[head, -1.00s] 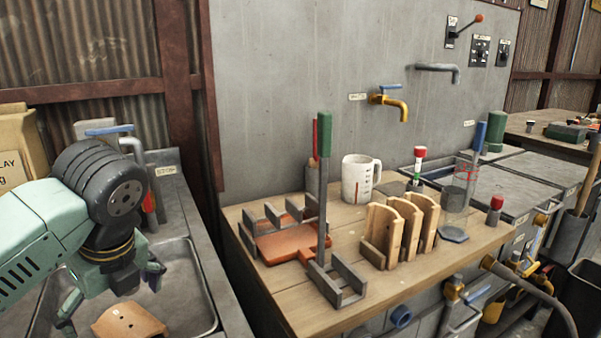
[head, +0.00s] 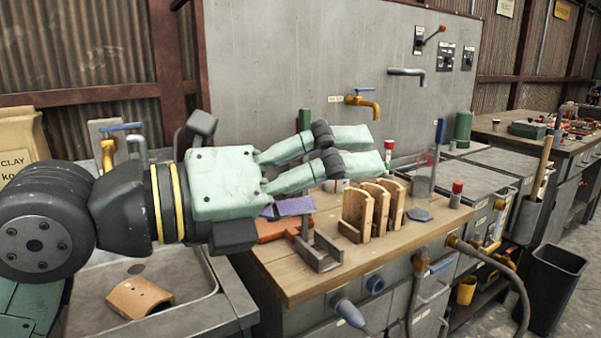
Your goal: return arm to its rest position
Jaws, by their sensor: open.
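My arm stretches across the left half of the head view, over the sink and the near end of the wooden bench. My gripper (head: 374,150) points to the right, its two pale green fingers apart with nothing between them. It is raised in front of the grey wall panel and hides part of the bench behind it, including most of the white measuring jug. The curved terracotta tile (head: 139,297) lies in the sink, below my wrist and clear of the fingers.
The wooden bench (head: 300,285) holds a rack of upright wooden pieces (head: 370,210), a grey metal holder (head: 318,252) and a red-capped bottle (head: 456,194). A brass tap (head: 363,105) juts from the wall. A black bin (head: 552,285) stands on the floor at right.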

